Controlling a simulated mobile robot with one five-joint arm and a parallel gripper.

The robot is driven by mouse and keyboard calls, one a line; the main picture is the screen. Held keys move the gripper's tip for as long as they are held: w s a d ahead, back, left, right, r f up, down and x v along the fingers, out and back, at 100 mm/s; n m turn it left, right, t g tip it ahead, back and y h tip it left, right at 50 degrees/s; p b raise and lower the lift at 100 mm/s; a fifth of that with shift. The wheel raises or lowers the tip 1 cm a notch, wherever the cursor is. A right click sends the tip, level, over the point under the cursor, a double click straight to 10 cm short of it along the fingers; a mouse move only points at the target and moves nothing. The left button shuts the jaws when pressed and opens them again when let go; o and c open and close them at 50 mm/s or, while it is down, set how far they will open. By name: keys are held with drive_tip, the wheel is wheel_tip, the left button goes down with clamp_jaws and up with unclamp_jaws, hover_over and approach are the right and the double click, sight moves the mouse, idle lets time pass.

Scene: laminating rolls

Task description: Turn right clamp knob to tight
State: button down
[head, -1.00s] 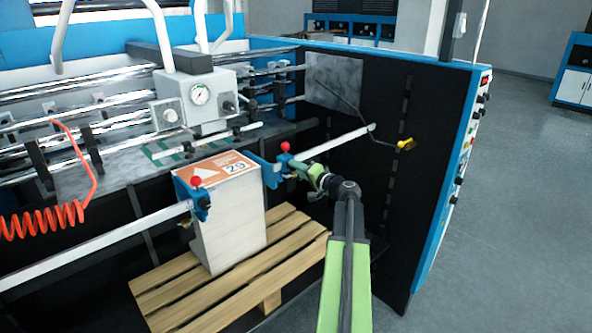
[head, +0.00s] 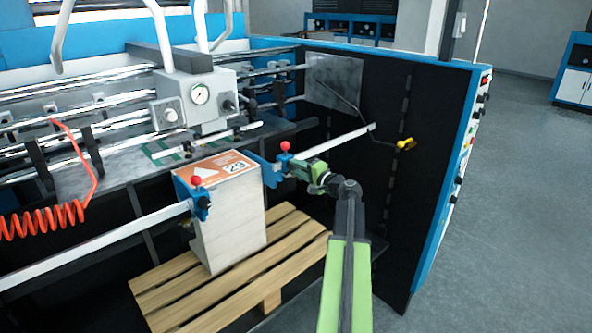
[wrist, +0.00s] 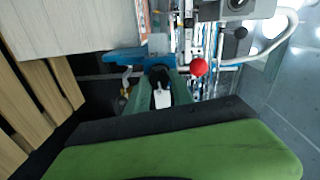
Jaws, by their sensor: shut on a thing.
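The right clamp (head: 271,171) is a blue block with a red ball (head: 285,146) on top, on the white rail beside the stack. My gripper (head: 298,169) reaches it from the right and is shut at its near side, on the right clamp knob. The knob is mostly hidden by the fingers. In the wrist view, my gripper's fingers (wrist: 160,82) close at the blue clamp body (wrist: 126,57). The red ball (wrist: 198,67) is to the right of the fingers, apart from them. The knob's tightness cannot be told.
The left clamp (head: 201,203) with its red ball is across the pale stack (head: 231,218), which has an orange label and stands on a wooden pallet (head: 190,305). A yellow-ended lever (head: 404,144) is on the dark side panel. Open floor lies right of the machine.

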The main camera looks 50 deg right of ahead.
drive_tip(key=shift+w+a+r, duration=0.1)
drive_tip(key=c, duration=1.1)
unclamp_jaws()
drive_tip(key=s+a+p, duration=0.1)
drive_tip(key=s, duration=1.6)
drive_tip(key=shift+s+r, duration=0.2)
drive_tip(key=shift+r, duration=0.25)
